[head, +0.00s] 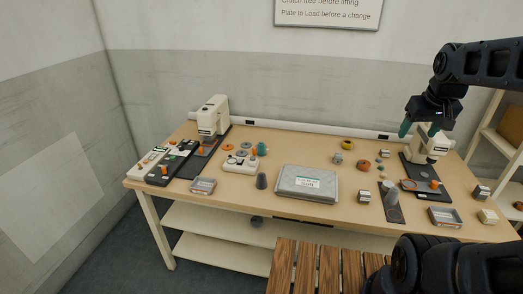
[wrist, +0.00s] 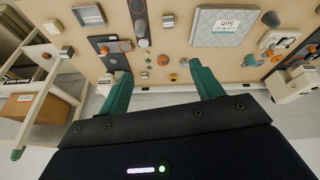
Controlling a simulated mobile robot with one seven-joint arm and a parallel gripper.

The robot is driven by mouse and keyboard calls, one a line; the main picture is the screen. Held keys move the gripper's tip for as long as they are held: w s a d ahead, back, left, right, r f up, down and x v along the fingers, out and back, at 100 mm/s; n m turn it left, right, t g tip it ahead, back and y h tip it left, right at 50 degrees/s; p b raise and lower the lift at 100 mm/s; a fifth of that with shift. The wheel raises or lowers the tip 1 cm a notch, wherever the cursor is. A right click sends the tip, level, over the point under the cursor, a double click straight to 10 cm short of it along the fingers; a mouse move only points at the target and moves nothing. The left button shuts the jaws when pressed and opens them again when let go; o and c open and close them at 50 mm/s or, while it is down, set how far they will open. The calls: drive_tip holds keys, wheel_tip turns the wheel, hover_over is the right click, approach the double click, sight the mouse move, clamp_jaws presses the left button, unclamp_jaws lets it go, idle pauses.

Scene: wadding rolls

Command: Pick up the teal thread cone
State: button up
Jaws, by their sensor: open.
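The teal thread cone (head: 262,149) stands toward the back left of the table, beside some orange and grey rings. My gripper (head: 420,130) is high over the table's right end, well away from the cone. Its two teal fingers are spread apart with nothing between them, as the wrist view also shows (wrist: 163,75).
A grey wadding pack (head: 307,184) lies mid-table, with a dark grey cone (head: 261,181) left of it. Cream machines stand at the left (head: 212,115) and right (head: 430,147) ends. Small boxes, discs and trays crowd the right side. A slatted wooden surface (head: 325,268) is in front.

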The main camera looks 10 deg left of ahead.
drive_tip(key=w+a+n+g, duration=0.1)
drive_tip(key=w+a+n, duration=0.6)
drive_tip(key=w, duration=0.5)
drive_tip(key=w+a+n, duration=0.5)
drive_tip(key=w+a, duration=0.3)
drive_tip(key=w, duration=0.5)
drive_tip(key=n+h, duration=0.2)
drive_tip(key=n, duration=1.5)
hover_over(262, 145)
drive_tip(key=s+a, duration=0.1)
drive_tip(key=a, duration=0.2)
wheel_tip(262, 145, down, 30)
drive_tip(key=shift+t, duration=0.3)
drive_tip(key=x, duration=0.4)
drive_tip(key=shift+d+f, duration=0.25)
drive_tip(key=shift+d+x, duration=0.15)
drive_tip(key=shift+x, duration=1.15)
drive_tip(key=shift+d+x, duration=0.1)
drive_tip(key=shift+x, duration=1.2)
drive_tip(key=shift+w+r, duration=0.1)
drive_tip(key=c, duration=1.1)
